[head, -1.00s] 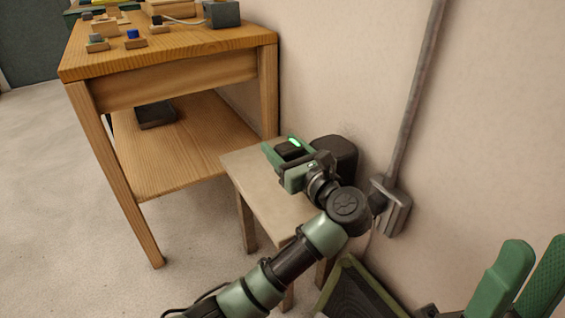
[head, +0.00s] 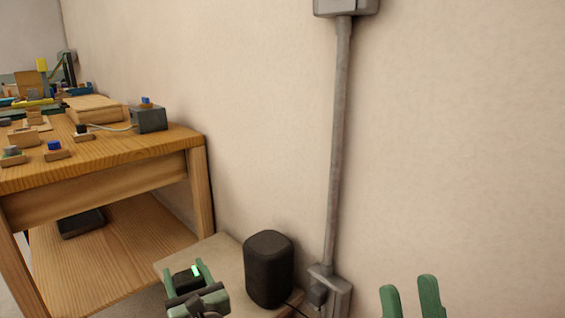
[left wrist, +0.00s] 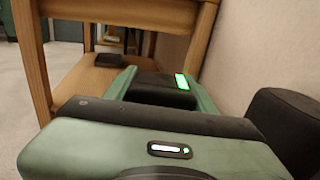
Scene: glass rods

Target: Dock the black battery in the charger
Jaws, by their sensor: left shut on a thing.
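The black battery (head: 184,281), a dark block with a glowing green strip on top, is between the green fingers of my left gripper (head: 186,270), which is shut on it. In the left wrist view the battery (left wrist: 160,91) sits between both fingers, its strip lit at the right. The gripper is over the small low table (head: 226,256); I cannot tell whether the battery touches the top. I cannot pick out a charger with certainty. My right gripper (head: 409,284) shows at the lower right, fingers apart with nothing between them.
A black rounded box (head: 268,268) stands on the low table, right of my left gripper. A grey wall box (head: 332,290) and pipe (head: 338,140) are behind. The wooden workbench (head: 110,190) at left bears several small parts; a dark slab (head: 82,223) lies on its lower shelf.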

